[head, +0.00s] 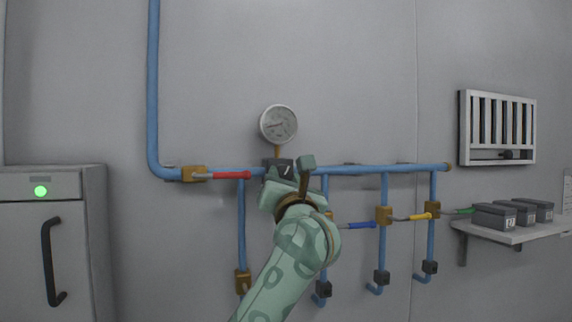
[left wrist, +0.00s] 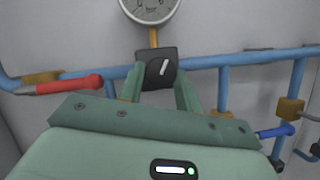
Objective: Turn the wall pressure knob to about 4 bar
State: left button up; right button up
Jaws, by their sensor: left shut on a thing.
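The black pressure knob (head: 271,163) sits on the blue pipe below the round gauge (head: 278,124). Its white pointer line is tilted a little right of upright in the left wrist view (left wrist: 157,67). The gauge needle points left and slightly down; the numbers are too small to read. My left gripper (head: 288,172) is at the knob, shut on it, with one finger on each side in the left wrist view (left wrist: 159,84). The gauge is cut off at the top there. My right gripper is not in view.
A red valve handle (head: 232,175) lies along the pipe just left of the gripper. Blue (head: 361,225) and yellow (head: 421,217) handles are to the right, on lower pipes. A grey cabinet (head: 95,240) stands left; a shelf (head: 520,236) with black boxes is at right.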

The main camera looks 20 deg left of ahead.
pick_arm(q)
jog(key=m+h+p, duration=0.1)
jog(key=m+p, duration=0.1)
jog(key=m+h+p, duration=0.1)
jog(key=m+p, duration=0.1)
jog(key=m+h+p, duration=0.1)
jog(key=m+p, duration=0.1)
jog(key=shift+s+a+r, duration=0.1)
jog(key=shift+a+r, duration=0.05)
jog(key=shift+r, duration=0.25)
jog(key=shift+m+h+p, duration=0.4)
jog(key=shift+m+p, duration=0.1)
jog(key=shift+m, duration=0.2)
jog(key=shift+f+m+h+p, duration=0.1)
jog(key=shift+m+h+p, duration=0.25)
jog(key=shift+m, duration=0.65)
jog(key=shift+m+g+h, duration=0.45)
jog(key=shift+m+g, duration=0.05)
jog(key=shift+m, duration=1.2)
jog(key=o, duration=1)
jog(key=shift+c, duration=0.2)
jog(key=shift+s, duration=0.15)
